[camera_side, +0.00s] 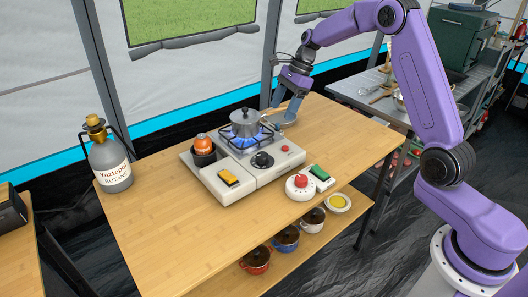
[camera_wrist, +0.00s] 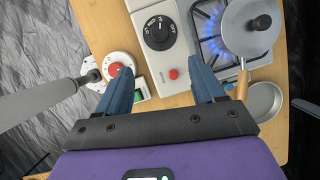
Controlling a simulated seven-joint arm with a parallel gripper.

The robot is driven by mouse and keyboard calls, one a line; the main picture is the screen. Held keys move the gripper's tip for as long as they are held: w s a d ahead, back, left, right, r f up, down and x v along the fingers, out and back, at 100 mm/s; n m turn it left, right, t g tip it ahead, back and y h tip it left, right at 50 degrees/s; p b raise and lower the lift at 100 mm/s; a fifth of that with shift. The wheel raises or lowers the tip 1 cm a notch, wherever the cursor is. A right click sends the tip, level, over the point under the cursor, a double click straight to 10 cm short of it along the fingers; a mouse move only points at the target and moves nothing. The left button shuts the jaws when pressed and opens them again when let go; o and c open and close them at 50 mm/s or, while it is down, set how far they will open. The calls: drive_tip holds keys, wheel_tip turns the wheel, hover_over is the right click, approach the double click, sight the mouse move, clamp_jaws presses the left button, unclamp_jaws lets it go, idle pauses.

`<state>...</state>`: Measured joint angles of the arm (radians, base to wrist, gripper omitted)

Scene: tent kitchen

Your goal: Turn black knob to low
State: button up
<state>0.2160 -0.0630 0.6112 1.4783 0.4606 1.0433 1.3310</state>
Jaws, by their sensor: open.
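The black knob (camera_side: 262,160) sits on the front of a pale camp stove (camera_side: 215,184). In the wrist view the black knob (camera_wrist: 158,32) shows at the top, with a ring of white-on-dark labels that I cannot read surely. My gripper (camera_wrist: 160,64) is open and empty; its two blue fingers point toward the knob, which lies beyond and between the tips. In the side view my gripper (camera_side: 280,108) is raised behind the stove, near the pot, apart from the knob. Blue flame (camera_wrist: 207,20) burns under the pot (camera_wrist: 250,28).
A red button (camera_wrist: 173,74) is right of the knob. The pot's wooden handle (camera_wrist: 242,84) and a grey pan (camera_wrist: 265,101) lie near my right finger. A butane bottle (camera_side: 112,165) stands far left.

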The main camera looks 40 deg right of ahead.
sight(263, 155)
drive_tip(key=x, duration=1.6)
drive_tip(key=shift+a+f, duration=0.15)
drive_tip(key=shift+f, duration=0.15)
drive_tip(key=c, duration=1)
